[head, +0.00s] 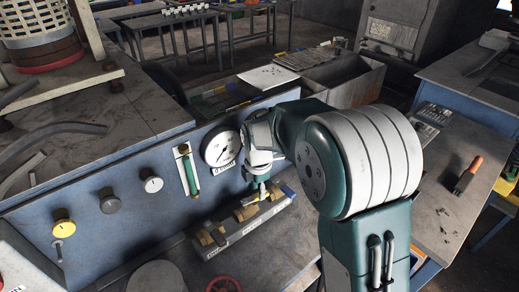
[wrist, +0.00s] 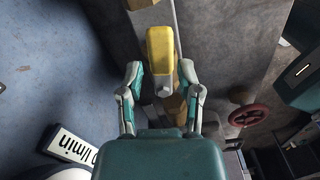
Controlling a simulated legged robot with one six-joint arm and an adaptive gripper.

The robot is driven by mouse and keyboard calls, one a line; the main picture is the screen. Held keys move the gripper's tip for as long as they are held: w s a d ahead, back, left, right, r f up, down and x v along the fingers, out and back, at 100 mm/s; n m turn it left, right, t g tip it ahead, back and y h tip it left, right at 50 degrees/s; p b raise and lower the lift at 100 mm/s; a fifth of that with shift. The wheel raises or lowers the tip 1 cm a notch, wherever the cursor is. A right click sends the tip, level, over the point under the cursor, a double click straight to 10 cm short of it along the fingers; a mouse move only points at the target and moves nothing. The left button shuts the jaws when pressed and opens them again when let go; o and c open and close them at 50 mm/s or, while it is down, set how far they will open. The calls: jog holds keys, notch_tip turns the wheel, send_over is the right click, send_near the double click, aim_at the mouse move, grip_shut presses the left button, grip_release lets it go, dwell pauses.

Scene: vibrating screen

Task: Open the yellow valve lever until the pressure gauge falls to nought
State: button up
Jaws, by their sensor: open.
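The yellow valve lever (wrist: 160,46) points down toward my gripper (wrist: 160,67) in the wrist view. Its lower end is between or just ahead of my two spread fingertips, with a gap on each side. In the head view my gripper (head: 263,186) is over the brass valve row, and the lever is mostly hidden behind it. The pressure gauge (head: 220,147) is a round white dial on the blue panel, left of my gripper. It has a dark needle, but I cannot read its value.
Brass fittings (head: 212,236) sit on a grey bar below the panel. A red handwheel (head: 222,285) is nearer me; it also shows at right in the wrist view (wrist: 249,115). A yellow knob (head: 63,227) is on the panel's left. An orange-handled tool (head: 468,174) lies on the right bench.

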jog(key=shift+r, duration=2.2)
jog(key=o, duration=0.3)
jog(key=shift+r, duration=3)
